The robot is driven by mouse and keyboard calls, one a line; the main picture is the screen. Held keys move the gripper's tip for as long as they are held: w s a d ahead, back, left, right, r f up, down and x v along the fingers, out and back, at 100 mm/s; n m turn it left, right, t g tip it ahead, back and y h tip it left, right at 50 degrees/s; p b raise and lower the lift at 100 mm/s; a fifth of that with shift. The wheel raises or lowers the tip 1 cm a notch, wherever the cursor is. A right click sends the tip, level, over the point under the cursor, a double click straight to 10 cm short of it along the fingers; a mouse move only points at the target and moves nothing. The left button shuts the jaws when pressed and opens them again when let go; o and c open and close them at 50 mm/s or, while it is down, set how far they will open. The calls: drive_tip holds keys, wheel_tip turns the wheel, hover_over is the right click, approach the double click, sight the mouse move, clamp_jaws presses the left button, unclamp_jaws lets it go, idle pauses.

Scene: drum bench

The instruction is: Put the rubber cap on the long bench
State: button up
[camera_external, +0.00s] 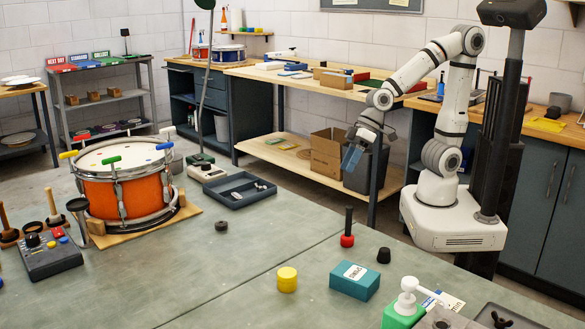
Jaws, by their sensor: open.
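A small black tapered piece (384,255) stands on the near grey table and looks like the rubber cap. A low dark round piece (221,226) lies farther left on the same table; I cannot tell for sure which of the two is the cap. The long wooden-topped bench (330,88) runs along the back wall, with a lower shelf. My gripper (352,158) hangs pointing down in front of that bench's shelf, beyond the grey table's far edge. It is open, appears empty, and is away from both dark pieces.
The grey table holds an orange drum (122,185), a dark tray (238,189), a red-based stick (347,240), a yellow cylinder (287,279) and a teal box (355,281). A cardboard box (326,153) sits on the bench's shelf. The table's middle is mostly clear.

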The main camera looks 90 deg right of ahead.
drive_tip(key=w+a+t+y, duration=0.1)
drive_tip(key=w+a+y, duration=0.1)
drive_tip(key=a, duration=0.9)
drive_tip(key=t+y, duration=0.1)
drive_tip(key=t, duration=0.3)
hover_over(385, 254)
drive_tip(key=w+d, duration=0.3)
drive_tip(key=d, duration=0.5)
drive_tip(key=shift+d+f+m, duration=0.2)
drive_tip(key=shift+f+m, duration=0.1)
drive_tip(key=shift+f, duration=0.8)
drive_tip(key=shift+n+t, duration=0.8)
drive_tip(key=s+a+f, duration=0.3)
drive_tip(key=shift+s+a+f, duration=0.1)
drive_tip(key=shift+s+f, duration=0.1)
drive_tip(key=shift+s, duration=0.05)
drive_tip(key=s+f+t, duration=0.1)
drive_tip(key=s, duration=0.1)
drive_tip(key=s+a+n+t, duration=0.1)
drive_tip(key=s, duration=0.1)
drive_tip(key=s+f+n+t+b, duration=0.1)
drive_tip(key=s, duration=0.1)
drive_tip(key=shift+s+a+f, duration=0.2)
drive_tip(key=shift+s+f, duration=0.15)
drive_tip(key=shift+s, duration=0.05)
drive_tip(key=shift+n, duration=0.3)
drive_tip(key=x, duration=0.7)
drive_tip(key=shift+w+d+f, duration=0.1)
drive_tip(key=shift+w+d, duration=0.1)
drive_tip(key=shift+w, duration=0.25)
